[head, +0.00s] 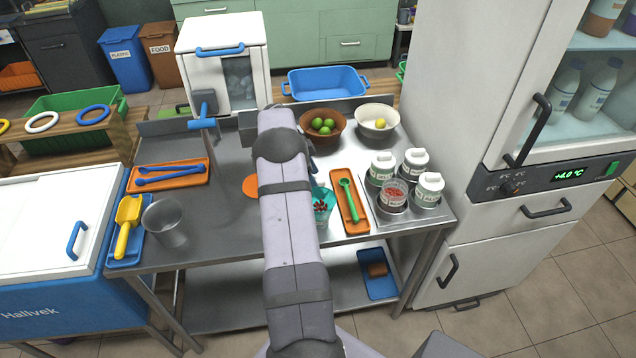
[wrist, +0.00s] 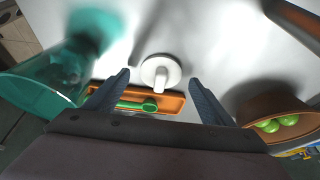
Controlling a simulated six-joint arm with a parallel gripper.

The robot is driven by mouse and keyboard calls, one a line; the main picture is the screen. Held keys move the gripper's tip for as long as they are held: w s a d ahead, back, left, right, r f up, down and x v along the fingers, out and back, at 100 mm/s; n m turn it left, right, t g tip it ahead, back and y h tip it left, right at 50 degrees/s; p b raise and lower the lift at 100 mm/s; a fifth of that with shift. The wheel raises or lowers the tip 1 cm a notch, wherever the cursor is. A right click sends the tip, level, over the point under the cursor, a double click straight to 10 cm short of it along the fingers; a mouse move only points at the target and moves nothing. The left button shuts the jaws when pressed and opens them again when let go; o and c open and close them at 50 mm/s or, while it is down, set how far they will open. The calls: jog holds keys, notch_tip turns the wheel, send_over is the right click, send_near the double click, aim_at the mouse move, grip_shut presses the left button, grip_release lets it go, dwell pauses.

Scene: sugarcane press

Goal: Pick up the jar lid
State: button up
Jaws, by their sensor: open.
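The jar lid (wrist: 160,70) is a white disc with an upright knob, lying on the steel surface in the wrist view. My gripper (wrist: 160,77) is open, with its two dark fingers to the left and right of the lid in the picture. Nothing is held between them. I cannot tell the height gap between the fingertips and the lid. In the head view my arm hides the lid and most of my gripper. An open jar with red contents (head: 394,194) stands among several lidded white jars at the counter's right.
A teal cup (wrist: 40,85) is close on the left in the wrist view. An orange tray (wrist: 173,103) with a green spoon (wrist: 136,105) lies beside the lid. A brown bowl of limes (wrist: 268,112) is at the right. A metal cup (head: 165,223) stands at the counter's left.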

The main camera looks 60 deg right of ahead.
jog(key=shift+s+d+f, duration=0.1)
jog(key=shift+f, duration=0.15)
jog(key=shift+c, duration=0.5)
jog(key=c, duration=1)
jog(key=shift+r, duration=0.15)
